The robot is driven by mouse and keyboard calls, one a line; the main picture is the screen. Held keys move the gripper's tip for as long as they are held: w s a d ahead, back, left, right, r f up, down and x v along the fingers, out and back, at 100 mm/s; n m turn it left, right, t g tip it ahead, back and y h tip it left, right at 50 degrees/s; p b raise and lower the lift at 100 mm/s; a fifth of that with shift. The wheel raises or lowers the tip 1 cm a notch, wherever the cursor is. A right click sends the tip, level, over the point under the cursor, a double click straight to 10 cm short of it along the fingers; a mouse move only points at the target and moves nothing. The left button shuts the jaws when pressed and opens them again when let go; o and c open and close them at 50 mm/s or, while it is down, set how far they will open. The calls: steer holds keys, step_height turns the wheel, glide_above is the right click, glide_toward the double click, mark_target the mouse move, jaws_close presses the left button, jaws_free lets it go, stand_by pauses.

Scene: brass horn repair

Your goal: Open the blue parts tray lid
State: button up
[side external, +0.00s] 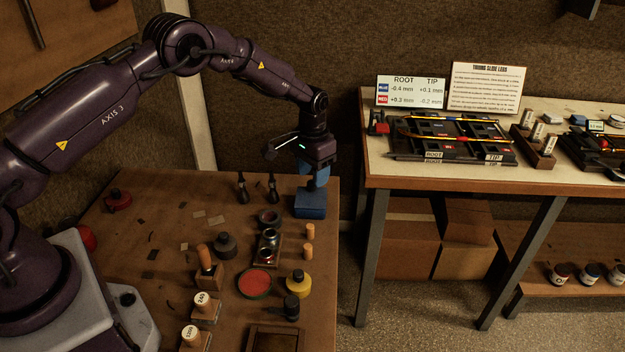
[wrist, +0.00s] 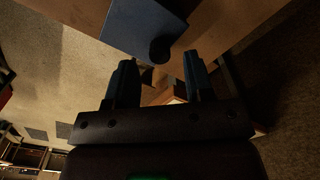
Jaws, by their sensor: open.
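The blue parts tray (side external: 310,206) sits at the far right corner of the brown workbench. In the wrist view a flat blue surface (wrist: 135,24) with a dark round knob (wrist: 160,50) shows at the top. The knob lies just beyond my open gripper's fingertips (wrist: 158,65), with nothing clearly held between them.
Two dark bottles (side external: 257,187) stand left of the tray. Small jars (side external: 269,237), wooden pegs (side external: 309,232), a yellow bottle (side external: 298,284) and a red round pad (side external: 255,283) are nearer. A second bench (side external: 450,180) stands to the right across a gap.

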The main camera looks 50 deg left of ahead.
steer(key=shift+f, duration=1.25)
jaws_close()
steer(key=shift+w+a, duration=2.15)
steer(key=shift+w, duration=0.05)
jaws_free()
step_height(320, 180, up, 13)
